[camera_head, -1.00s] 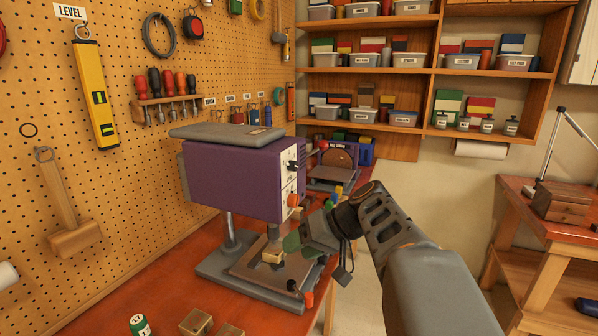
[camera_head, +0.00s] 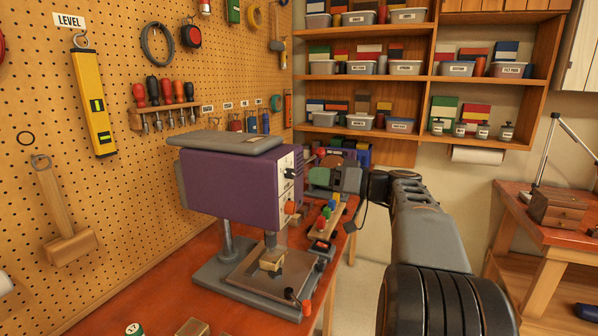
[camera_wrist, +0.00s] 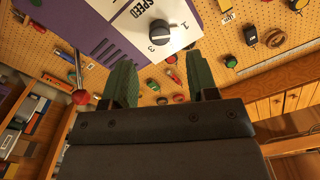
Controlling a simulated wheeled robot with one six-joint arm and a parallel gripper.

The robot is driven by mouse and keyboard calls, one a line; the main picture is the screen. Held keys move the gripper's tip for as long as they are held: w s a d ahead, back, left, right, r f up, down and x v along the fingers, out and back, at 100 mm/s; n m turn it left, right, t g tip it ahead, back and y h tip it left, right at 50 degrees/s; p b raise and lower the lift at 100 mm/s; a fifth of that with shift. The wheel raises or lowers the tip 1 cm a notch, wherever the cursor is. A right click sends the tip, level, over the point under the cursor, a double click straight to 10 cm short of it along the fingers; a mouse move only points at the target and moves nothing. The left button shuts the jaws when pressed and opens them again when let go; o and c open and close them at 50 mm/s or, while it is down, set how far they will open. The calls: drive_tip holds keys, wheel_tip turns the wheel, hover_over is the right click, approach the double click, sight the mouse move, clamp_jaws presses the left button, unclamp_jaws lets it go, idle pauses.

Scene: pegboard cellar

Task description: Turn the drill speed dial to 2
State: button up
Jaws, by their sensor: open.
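The drill press (camera_head: 232,190) has a purple head and a white front panel and stands on the red bench. Its black speed dial (camera_head: 290,173) is high on that panel. In the wrist view the dial (camera_wrist: 160,32) is a round black knob beside the printed word SPEED and the numbers 1 and 3; I cannot read where it points. My gripper (camera_head: 322,179) is to the right of the panel at about dial height. In the wrist view its two green fingers (camera_wrist: 162,76) are apart and empty, with the dial ahead of them, not touched.
An orange knob (camera_head: 290,208) is below the dial. A red-tipped lever (camera_wrist: 80,97) shows left of the fingers in the wrist view. A wooden block (camera_head: 271,262) sits under the drill. Coloured pegs (camera_head: 328,212) stand on the bench behind. Floor right of the bench is open.

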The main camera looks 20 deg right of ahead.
sight(294, 174)
drive_tip(key=shift+p+x, duration=0.6)
drive_tip(key=shift+x, duration=2.35)
drive_tip(key=c, duration=0.9)
